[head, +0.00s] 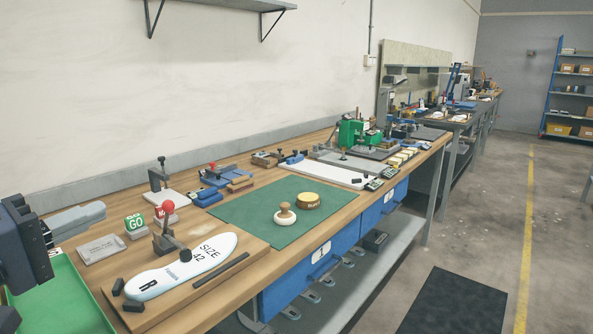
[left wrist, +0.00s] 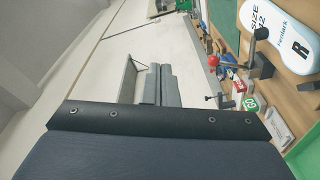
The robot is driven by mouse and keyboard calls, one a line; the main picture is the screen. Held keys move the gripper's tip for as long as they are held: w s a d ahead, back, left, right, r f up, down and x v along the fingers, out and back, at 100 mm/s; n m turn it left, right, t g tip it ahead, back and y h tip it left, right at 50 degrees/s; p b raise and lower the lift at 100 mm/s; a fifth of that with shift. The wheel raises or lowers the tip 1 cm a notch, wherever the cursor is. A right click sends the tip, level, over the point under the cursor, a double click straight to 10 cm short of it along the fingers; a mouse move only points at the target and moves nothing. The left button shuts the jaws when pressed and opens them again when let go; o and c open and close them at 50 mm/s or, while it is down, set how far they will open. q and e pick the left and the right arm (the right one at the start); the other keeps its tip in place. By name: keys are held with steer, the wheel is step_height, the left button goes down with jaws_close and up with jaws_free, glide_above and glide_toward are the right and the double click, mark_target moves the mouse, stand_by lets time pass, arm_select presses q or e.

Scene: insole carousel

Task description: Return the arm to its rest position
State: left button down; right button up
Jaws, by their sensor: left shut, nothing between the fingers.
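My left gripper (head: 77,220) comes in at the left edge of the head view, with its grey fingers pointing right over the near left part of the wooden workbench (head: 120,187). Its fingers are closed together and hold nothing. In the left wrist view the closed fingers of the left gripper (left wrist: 159,84) stand against the pale wall, apart from the bench items. My right gripper is in neither view.
A white insole (head: 180,268) marked SIZE 42 lies on a board with a red-knobbed clamp (head: 168,230). A green GO block (head: 135,224) stands near my left gripper. A green tray (head: 60,300) is at the lower left. A green mat (head: 260,235) carries a stamp and a round tin.

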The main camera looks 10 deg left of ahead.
arm_select(q)
steer(key=s+d+f+m+g+h, duration=0.1)
steer(key=d+f+m+g, duration=0.1)
steer(key=d+f+g, duration=0.35)
steer(key=d+f+m+g, duration=0.2)
steer(key=d+f, duration=0.4)
steer(key=f, duration=0.5)
steer(key=s+d+f+m+g+y+b, duration=0.1)
steer(key=s+f+b, duration=0.15)
steer(key=f, duration=0.55)
steer(key=s+d+f+m+g+y+b, duration=0.15)
steer(key=f+b, duration=0.25)
steer(key=f, duration=0.5)
steer(key=s+d+f+m+g+b, duration=0.1)
steer(key=s+f+m+g+b, duration=0.2)
steer(key=f, duration=0.5)
step_height(320, 180, up, 31)
steer(key=n+t+p, duration=0.1)
steer(key=p, duration=2.8)
steer(key=shift+w+p, duration=0.25)
steer(key=shift+p, duration=0.1)
